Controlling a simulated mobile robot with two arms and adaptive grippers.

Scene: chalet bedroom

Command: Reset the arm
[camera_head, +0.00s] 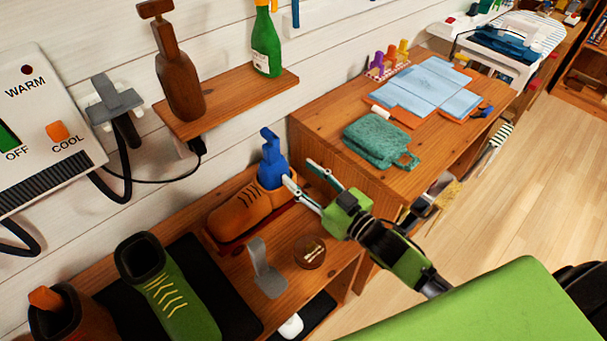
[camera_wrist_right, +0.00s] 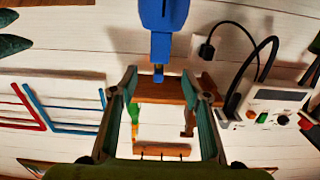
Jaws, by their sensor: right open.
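My right gripper (camera_head: 298,171) is open, its two light fingers spread and pointing up and left over the low shelf. No object is gripped between the fingers. My left gripper is not in view.
The low shelf (camera_head: 225,283) holds an orange shoe (camera_head: 238,214), a green shoe (camera_head: 172,292), a grey stand (camera_head: 264,270) and a round dish (camera_head: 310,252). A wooden cabinet (camera_head: 330,122) with a teal cloth (camera_head: 378,140) stands right. Open floor lies right.

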